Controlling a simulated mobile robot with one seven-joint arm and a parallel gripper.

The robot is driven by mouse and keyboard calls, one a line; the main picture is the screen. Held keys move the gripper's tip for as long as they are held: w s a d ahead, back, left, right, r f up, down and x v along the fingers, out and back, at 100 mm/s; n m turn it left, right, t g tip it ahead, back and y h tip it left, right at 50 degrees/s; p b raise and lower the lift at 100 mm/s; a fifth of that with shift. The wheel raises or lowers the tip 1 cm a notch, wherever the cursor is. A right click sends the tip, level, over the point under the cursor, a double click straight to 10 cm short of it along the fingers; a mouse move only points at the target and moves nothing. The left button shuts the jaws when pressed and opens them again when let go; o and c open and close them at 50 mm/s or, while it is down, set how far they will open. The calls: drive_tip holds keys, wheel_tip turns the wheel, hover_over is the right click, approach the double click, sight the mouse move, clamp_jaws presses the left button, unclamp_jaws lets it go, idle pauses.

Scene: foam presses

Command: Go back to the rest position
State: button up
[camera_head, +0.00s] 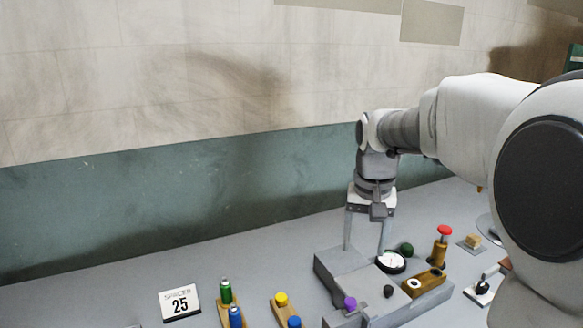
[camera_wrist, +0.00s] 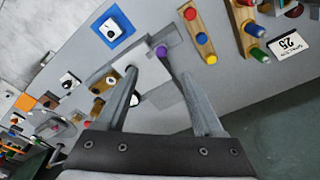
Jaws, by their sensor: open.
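My gripper (camera_head: 366,250) points down over the grey press block (camera_head: 345,268) at the right of the table. In the wrist view its two long fingers (camera_wrist: 148,72) are spread wide apart with nothing held between them. In the head view the fingers are close to the block and a white dial gauge (camera_head: 391,262); I cannot tell whether they touch either. A purple knob (camera_head: 350,303) is at the block's front; it also shows between the fingers in the wrist view (camera_wrist: 161,51).
A red-topped post (camera_head: 444,232) and a wooden holder (camera_head: 424,283) stand right of the gripper. A "25" spacer sign (camera_head: 180,303) and racks with green (camera_head: 226,291), blue and yellow (camera_head: 281,299) pieces stand to the left. The wall is behind. Space above the table's left part is clear.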

drive_tip(key=s+a+n+t, duration=0.2)
drive_tip(key=s+n+t, duration=0.1)
drive_tip(key=s, duration=1.8)
drive_tip(key=shift+r+t, duration=0.2)
drive_tip(key=shift+t, duration=0.4)
drive_tip(key=shift+a, duration=0.1)
drive_tip(key=c, duration=0.3)
drive_tip(key=shift+s, duration=0.15)
